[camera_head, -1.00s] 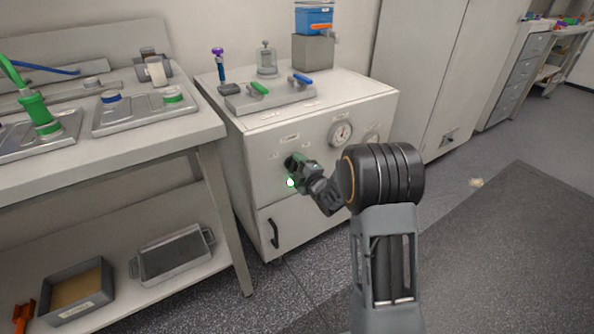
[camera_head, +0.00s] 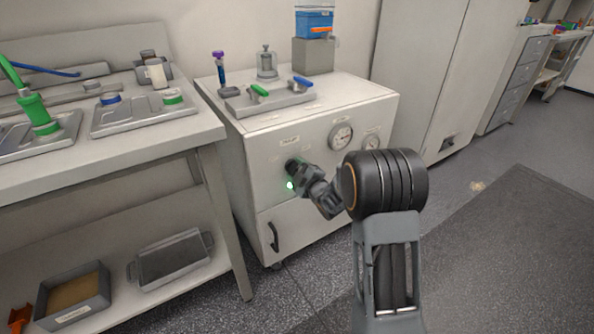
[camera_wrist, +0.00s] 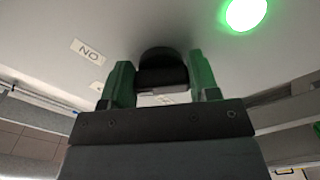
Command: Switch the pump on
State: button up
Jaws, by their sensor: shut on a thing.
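The pump cabinet (camera_head: 255,185) is a white box with gauges on its front panel. In the wrist view a dark rounded knob (camera_wrist: 162,62) sticks out from the panel. My gripper (camera_wrist: 162,82) has its two green-sided fingers on either side of the knob, shut on it. In the head view my gripper (camera_head: 292,166) is against the front panel and hides most of the knob. A green light (camera_head: 291,185) glows beside it and also shows in the wrist view (camera_wrist: 245,12). A label reading "ON" (camera_wrist: 88,51) is on the panel, upside down in the wrist view.
Two dial gauges sit right of my gripper, the larger one (camera_head: 341,136) nearer. A dark door handle (camera_head: 274,236) is below on the cabinet. A workbench (camera_head: 190,133) stands close on the left. Floor to the right is open.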

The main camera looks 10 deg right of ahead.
jog(key=o, duration=0.9)
jog(key=shift+s, duration=0.1)
jog(key=p+v, duration=0.2)
jog(key=v, duration=1.1)
jog(key=shift+s+d, duration=0.15)
jog(key=shift+s, duration=0.1)
jog(key=shift+r, duration=0.1)
notch_tip(320, 180, up, 19)
jog(key=s+d+m+g+h+p, duration=0.15)
jog(key=m+g+h+p, duration=0.45)
jog(key=p, duration=1.1)
jog(key=s+a+r+m+g+p, duration=0.2)
jog(key=s+r+m+p, duration=0.1)
jog(key=s+r+p, duration=0.2)
jog(key=s+a+r+m+g+p, duration=0.2)
jog(key=s+r+m+g+p, duration=0.1)
jog(key=s+r+p, duration=0.2)
jog(key=s+a+r+m+g+p, duration=0.2)
jog(key=s+r+m+p, duration=0.1)
jog(key=s+r+p, duration=0.2)
jog(key=shift+s+v, duration=0.15)
jog(key=shift+v, duration=0.8)
jog(key=shift+s+v, duration=0.15)
jog(key=shift+v, duration=0.8)
